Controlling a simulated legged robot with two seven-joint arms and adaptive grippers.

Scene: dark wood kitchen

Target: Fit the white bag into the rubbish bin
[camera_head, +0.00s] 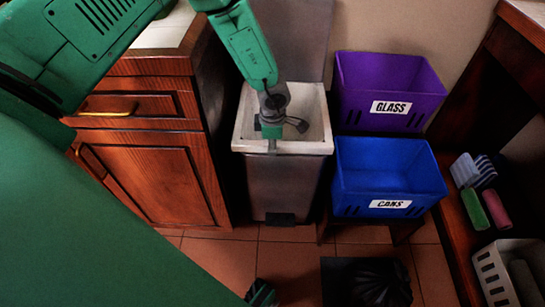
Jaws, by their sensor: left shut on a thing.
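The rubbish bin (285,185) is a tall grey bin with a pedal at its foot and its lid raised at the back. The white bag (313,108) lines the inside of its opening, and its pale edge lies along the rim. My left gripper (272,138) points down at the front rim of the bin and is shut on the bag there. The gripper hides part of the front edge and the inside.
A wooden cabinet (155,180) stands close at the bin's left. A purple GLASS crate (385,75) and a blue CANS crate (375,165) are at its right. A black bag (380,283) lies on the tiled floor. A shelf with small items is at far right.

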